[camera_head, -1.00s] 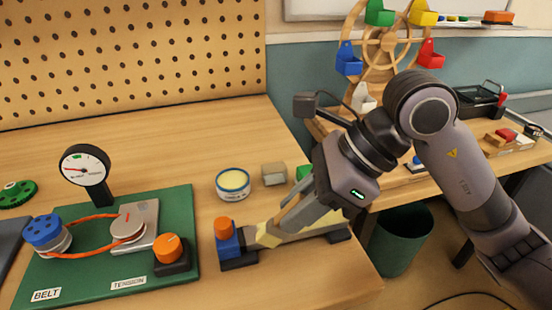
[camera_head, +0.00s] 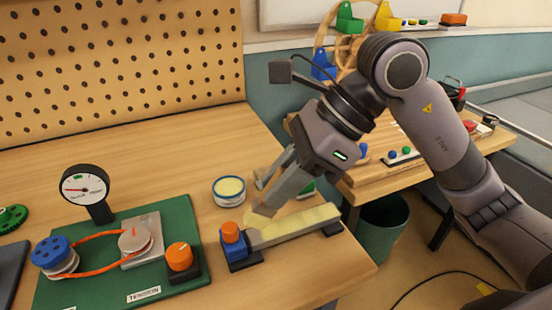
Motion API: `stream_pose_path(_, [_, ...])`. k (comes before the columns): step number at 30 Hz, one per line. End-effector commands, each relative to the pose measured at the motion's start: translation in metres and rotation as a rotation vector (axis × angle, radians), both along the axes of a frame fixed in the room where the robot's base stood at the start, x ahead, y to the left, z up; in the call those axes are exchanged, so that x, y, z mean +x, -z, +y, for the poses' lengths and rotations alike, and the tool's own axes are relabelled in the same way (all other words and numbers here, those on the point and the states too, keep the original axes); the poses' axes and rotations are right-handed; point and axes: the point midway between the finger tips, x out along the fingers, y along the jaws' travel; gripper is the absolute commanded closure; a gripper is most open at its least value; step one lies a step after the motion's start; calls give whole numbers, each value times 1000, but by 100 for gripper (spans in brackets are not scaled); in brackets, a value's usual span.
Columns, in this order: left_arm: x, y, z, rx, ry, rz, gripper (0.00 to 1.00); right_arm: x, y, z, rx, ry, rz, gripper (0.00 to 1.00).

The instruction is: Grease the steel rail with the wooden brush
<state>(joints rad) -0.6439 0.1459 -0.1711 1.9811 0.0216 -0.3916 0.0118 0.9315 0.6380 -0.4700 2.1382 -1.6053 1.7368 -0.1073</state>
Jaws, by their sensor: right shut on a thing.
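The steel rail (camera_head: 296,226) lies on the wooden bench, its top covered in pale yellow grease along most of its length. A blue clamp with an orange knob (camera_head: 232,244) stands at its left end, and a dark support is under its right end. My right gripper (camera_head: 267,203) is shut on the wooden brush, which is mostly hidden by the fingers. The brush's yellowish tip (camera_head: 252,217) is at the rail's left end, by the clamp; I cannot tell whether it touches. An open tin of pale grease (camera_head: 229,191) stands behind the clamp. My left gripper is out of view.
A green belt-and-tension board (camera_head: 190,216) with a gauge (camera_head: 86,188) stands left of the rail. A green bin (camera_head: 384,226) is on the floor beyond the bench's right edge. A second table with a wooden wheel is behind my right arm.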

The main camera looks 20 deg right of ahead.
Motion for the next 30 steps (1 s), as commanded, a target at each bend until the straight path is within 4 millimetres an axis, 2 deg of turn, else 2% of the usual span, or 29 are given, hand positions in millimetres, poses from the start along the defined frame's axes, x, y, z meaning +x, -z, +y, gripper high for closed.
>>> stream_pose_path(3, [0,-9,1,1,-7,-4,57,1,-14,-4,0,1,-1,100])
stream_pose_path(7, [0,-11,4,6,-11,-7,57,1,-21,-6,-1,1,-1,100])
stream_pose_path(30, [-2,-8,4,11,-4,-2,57,1,-21,-6,-1,0,0,100])
